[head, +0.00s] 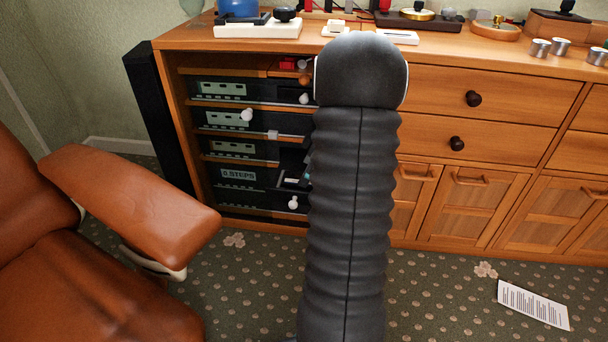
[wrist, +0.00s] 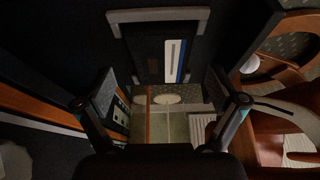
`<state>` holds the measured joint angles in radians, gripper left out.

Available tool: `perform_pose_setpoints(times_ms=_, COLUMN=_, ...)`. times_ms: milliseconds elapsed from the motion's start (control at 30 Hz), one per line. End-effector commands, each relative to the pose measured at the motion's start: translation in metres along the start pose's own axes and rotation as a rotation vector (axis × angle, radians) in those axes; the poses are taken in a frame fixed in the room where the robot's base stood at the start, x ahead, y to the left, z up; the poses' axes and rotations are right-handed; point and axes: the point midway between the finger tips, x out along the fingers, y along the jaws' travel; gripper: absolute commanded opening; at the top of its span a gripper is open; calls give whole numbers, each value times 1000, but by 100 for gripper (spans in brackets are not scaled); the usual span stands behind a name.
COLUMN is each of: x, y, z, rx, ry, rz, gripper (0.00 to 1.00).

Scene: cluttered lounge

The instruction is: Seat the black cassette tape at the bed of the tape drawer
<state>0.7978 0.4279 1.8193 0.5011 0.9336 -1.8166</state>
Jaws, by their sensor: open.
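My gripper (wrist: 162,92) is open in the wrist view, with one finger on each side and no object held between them. Ahead of the fingertips is a dark drawer-like part with a grey frame (wrist: 158,15), which looks like the tape drawer. Within it lies a dark flat piece with a white and blue strip (wrist: 173,60), probably the black cassette tape and its label. I cannot tell how it is seated. In the head view my arm hides the gripper; a small dark and white part (head: 292,181) shows beside it at the hi-fi rack.
The rack (head: 238,150) holds several dark units with pale displays and white knobs. A wooden sideboard (head: 520,90) extends right, its top cluttered. A brown leather armchair (head: 130,200) stands at the left. A paper sheet (head: 533,304) lies on the carpet, which is otherwise open at right.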

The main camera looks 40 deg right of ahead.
Motion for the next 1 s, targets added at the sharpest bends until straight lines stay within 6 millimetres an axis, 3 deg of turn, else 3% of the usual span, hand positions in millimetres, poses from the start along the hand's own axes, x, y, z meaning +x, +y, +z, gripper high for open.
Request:
perform_pose_setpoints(times_ms=300, x=-64, y=1, z=0, rx=0, ry=1, rz=6, gripper=95)
perform_pose_setpoints(times_ms=500, x=-92, y=0, z=0, rx=-1, ry=0, rz=4, gripper=95)
perform_pose_setpoints(times_ms=700, x=-103, y=0, z=0, rx=-1, ry=0, rz=2, gripper=95)
perform_pose_setpoints(times_ms=1000, x=-104, y=0, z=0, rx=0, ry=0, rz=1, gripper=95)
